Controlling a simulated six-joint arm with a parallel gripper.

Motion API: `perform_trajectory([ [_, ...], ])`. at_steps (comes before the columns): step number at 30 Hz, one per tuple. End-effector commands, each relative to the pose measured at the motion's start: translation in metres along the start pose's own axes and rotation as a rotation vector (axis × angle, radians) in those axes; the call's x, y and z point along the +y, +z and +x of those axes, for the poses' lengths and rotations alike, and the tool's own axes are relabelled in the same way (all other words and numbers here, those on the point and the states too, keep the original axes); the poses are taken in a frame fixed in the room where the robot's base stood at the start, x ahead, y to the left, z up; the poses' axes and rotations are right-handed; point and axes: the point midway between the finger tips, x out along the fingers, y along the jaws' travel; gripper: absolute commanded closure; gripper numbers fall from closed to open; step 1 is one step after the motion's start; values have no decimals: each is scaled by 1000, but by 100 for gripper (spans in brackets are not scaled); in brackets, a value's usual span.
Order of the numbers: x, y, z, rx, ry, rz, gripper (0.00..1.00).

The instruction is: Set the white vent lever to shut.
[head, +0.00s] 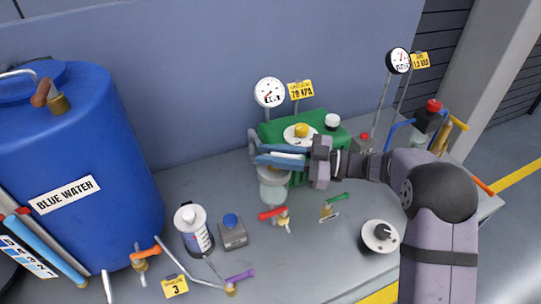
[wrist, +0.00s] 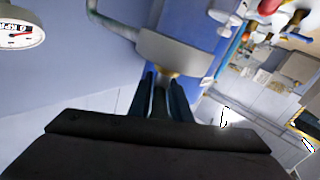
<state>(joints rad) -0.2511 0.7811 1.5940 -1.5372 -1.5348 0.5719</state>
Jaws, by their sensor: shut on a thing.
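My gripper (head: 263,154) reaches left from the arm in the head view, above a clear jar (head: 273,188) and beside the green block (head: 333,134). Its two blue fingers are closed around a white piece (head: 287,156), which looks like the white vent lever. The fingers hide most of it, so its angle cannot be told. In the wrist view the gripper (wrist: 161,84) points at a pale rounded body (wrist: 178,55) with a pipe, and a dim grey piece lies between the fingers.
A blue water drum (head: 85,140) stands at the left. A dial gauge (head: 269,92) rises behind the gripper. A round knob (head: 380,236) sits at the bench's front right.

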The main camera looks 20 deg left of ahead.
Motion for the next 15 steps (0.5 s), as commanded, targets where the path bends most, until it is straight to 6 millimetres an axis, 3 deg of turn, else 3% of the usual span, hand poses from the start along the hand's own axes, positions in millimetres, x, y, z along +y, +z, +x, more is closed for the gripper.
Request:
perform_trajectory([
  [15,-2,0,0,64,-308,-7,100],
])
